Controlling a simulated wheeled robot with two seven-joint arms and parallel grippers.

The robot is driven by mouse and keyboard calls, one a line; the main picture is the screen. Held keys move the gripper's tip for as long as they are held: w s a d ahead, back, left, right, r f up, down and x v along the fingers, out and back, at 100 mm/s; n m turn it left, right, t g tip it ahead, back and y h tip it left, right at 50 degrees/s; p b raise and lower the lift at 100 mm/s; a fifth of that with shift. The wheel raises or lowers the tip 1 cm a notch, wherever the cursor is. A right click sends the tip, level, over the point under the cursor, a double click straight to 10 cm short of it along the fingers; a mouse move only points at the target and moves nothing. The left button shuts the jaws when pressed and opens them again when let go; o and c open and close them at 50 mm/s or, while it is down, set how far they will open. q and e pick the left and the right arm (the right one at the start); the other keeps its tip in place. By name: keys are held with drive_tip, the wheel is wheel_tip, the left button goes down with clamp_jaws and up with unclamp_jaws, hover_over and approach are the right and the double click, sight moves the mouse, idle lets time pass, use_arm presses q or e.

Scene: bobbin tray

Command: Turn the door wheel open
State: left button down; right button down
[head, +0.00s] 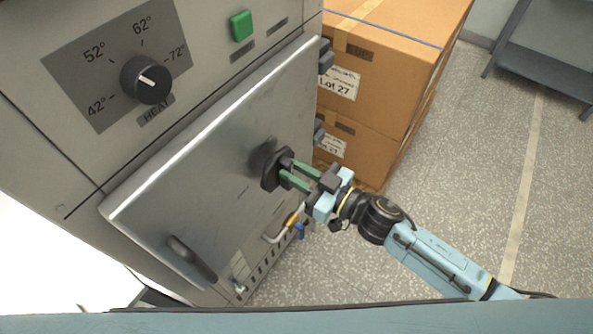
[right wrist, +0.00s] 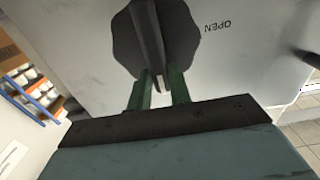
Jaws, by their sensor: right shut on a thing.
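The door wheel (head: 271,168) is a dark, lobed knob on the grey metal door (head: 215,150) of the machine. In the right wrist view the wheel (right wrist: 185,35) has a raised bar (right wrist: 147,30) across its middle, and the word OPEN is printed on the door beside it. My right gripper (head: 287,172) has its green fingers on either side of the bar and is shut on it; the fingers also show in the right wrist view (right wrist: 160,88). The door looks closed against the machine. My left gripper is not in view.
A black bar handle (head: 190,259) is low on the door. Above are the HEAT dial (head: 147,80) and a green button (head: 241,25). Stacked cardboard boxes (head: 385,60) stand right of the machine. A pipe with valves (head: 285,230) is below.

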sight(274, 180)
idle(0.3)
drive_tip(key=n, duration=0.3)
drive_tip(key=s+n, duration=0.1)
drive_tip(key=n, duration=0.2)
drive_tip(key=a+f+n, duration=0.1)
drive_tip(key=n, duration=0.2)
drive_tip(key=shift+s, duration=0.25)
drive_tip(key=n, duration=0.2)
drive_tip(key=f+n, duration=0.1)
drive_tip(key=n, duration=0.1)
drive_tip(key=shift+s+a+n+b, duration=0.2)
drive_tip(key=shift+n+b, duration=0.1)
drive_tip(key=shift+n, duration=0.1)
drive_tip(key=shift+s+f+n+b, duration=0.15)
drive_tip(key=shift+n+b, duration=0.2)
drive_tip(key=shift+n, duration=0.65)
drive_tip(key=shift+w+f+n+b, duration=0.15)
drive_tip(key=shift+n+b, duration=0.2)
drive_tip(key=shift+n, duration=0.65)
drive_tip(key=shift+s, duration=0.1)
drive_tip(key=c, duration=1.3)
unclamp_jaws()
